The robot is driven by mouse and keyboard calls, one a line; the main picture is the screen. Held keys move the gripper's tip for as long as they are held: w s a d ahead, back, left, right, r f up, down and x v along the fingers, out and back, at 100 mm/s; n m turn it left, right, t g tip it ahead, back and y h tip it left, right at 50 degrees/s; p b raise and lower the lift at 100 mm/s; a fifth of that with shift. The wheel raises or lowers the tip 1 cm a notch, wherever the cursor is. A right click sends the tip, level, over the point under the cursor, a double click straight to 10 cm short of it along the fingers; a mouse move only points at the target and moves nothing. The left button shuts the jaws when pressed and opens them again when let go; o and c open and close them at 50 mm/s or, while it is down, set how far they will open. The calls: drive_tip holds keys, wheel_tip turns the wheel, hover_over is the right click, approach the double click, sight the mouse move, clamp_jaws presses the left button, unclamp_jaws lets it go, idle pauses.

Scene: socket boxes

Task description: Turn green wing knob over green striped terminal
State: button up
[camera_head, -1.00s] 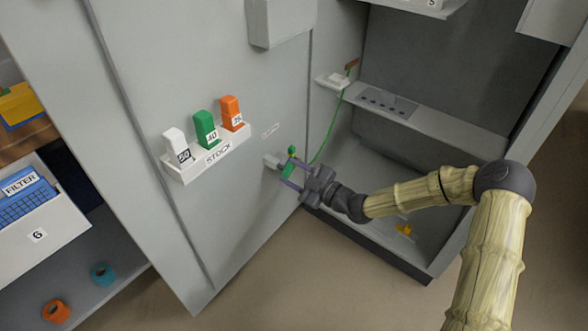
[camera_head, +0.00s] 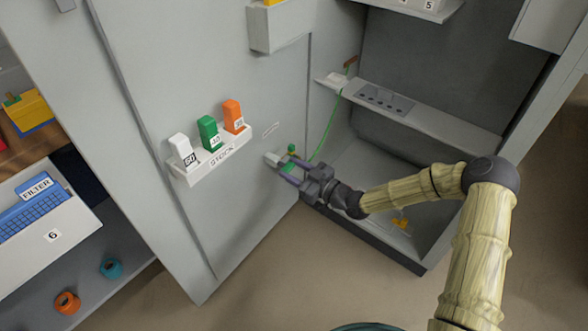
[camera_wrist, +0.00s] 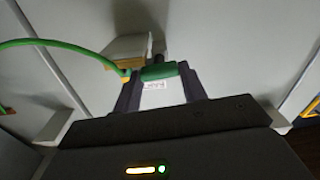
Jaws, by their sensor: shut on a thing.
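The green wing knob (camera_wrist: 158,72) sits between the two dark fingers of my gripper (camera_wrist: 160,82) in the wrist view, lying crosswise. It also shows as a small green patch in the head view (camera_head: 289,168). My gripper (camera_head: 290,170) is shut on it. The pale terminal block (camera_head: 272,159) projects from the grey panel just beyond the fingers; in the wrist view (camera_wrist: 128,48) it is behind the knob. A green cable (camera_wrist: 50,44) ends beside the block, close to the left finger. I cannot make out green stripes on the terminal.
A STOCK rack (camera_head: 222,153) on the panel holds white, green and orange blocks, above left of my gripper. An open cabinet bay with a shelf (camera_head: 440,122) lies to the right.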

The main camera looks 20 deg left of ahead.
drive_tip(key=shift+f, duration=0.15)
drive_tip(key=o, duration=1)
drive_tip(key=p+v, duration=0.4)
drive_tip(key=v, duration=1.3)
drive_tip(key=shift+s+d+p, duration=0.1)
drive_tip(key=shift+d+p, duration=0.1)
drive_tip(key=shift+p, duration=0.2)
